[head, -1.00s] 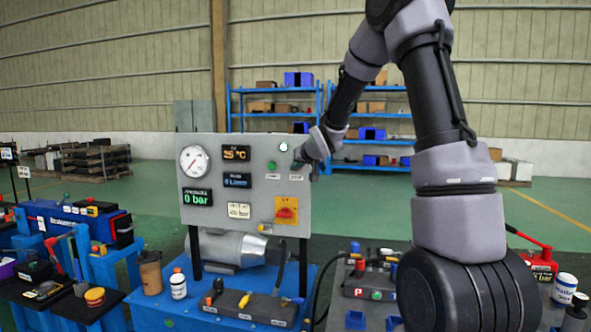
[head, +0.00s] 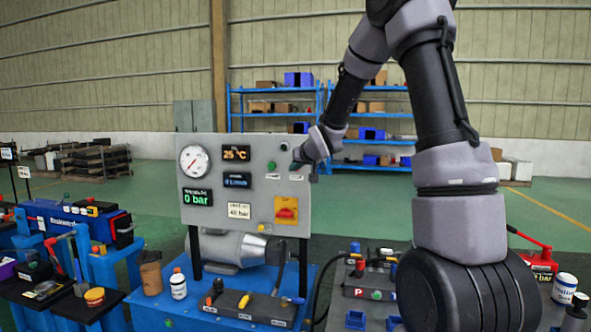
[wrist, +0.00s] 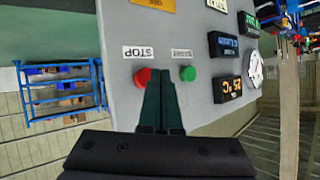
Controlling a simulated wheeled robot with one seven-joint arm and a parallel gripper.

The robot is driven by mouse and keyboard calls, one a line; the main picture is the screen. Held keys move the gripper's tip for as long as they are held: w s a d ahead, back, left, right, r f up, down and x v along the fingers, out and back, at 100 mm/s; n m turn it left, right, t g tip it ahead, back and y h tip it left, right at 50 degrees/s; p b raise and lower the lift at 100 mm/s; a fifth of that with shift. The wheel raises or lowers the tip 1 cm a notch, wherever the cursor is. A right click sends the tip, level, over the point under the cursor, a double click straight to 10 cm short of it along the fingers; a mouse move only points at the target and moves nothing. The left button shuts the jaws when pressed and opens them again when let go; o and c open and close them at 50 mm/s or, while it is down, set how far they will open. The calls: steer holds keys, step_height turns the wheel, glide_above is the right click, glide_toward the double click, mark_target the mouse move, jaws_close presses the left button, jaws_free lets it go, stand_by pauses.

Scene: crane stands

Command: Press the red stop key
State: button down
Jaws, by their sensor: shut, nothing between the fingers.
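The red stop key (wrist: 143,77) sits on the grey control panel (wrist: 125,100) beside its STOP label (wrist: 138,52) in the wrist view. A green key (wrist: 187,73) is to its right there; it also shows in the head view (head: 271,166). My gripper (wrist: 162,72) is shut and empty. Its fingertips are in front of the panel between the two keys and cover the red key's right edge. I cannot tell whether they touch the key. In the head view my gripper (head: 297,165) hides the red key at the panel's right side.
The panel also carries a round gauge (head: 194,161), lit displays, a small lamp (head: 284,146) that looks dark, and a red-and-yellow rotary switch (head: 286,211). A motor (head: 232,248) and a blue bench with bottles and valves are below. Blue shelves (head: 345,122) stand far behind.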

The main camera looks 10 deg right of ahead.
steer(key=shift+s, duration=0.1)
steer(key=s, duration=0.1)
steer(key=s+a, duration=0.1)
steer(key=s, duration=0.1)
steer(key=s+a, duration=0.1)
steer(key=shift+s+a, duration=0.1)
steer(key=shift+s, duration=0.1)
stand_by(0.4)
stand_by(0.4)
steer(key=s+d+r+m+g, duration=0.1)
steer(key=s+r, duration=0.2)
steer(key=s, duration=0.8)
steer(key=s+d+r+m+g, duration=0.1)
steer(key=s+d+r+g, duration=0.1)
steer(key=s, duration=1)
steer(key=s+d+r+m+g, duration=0.1)
steer(key=s+r, duration=0.3)
steer(key=s, duration=0.8)
steer(key=shift+d+m+g, duration=0.4)
steer(key=shift+d+g, duration=0.2)
steer(key=shift+d, duration=0.1)
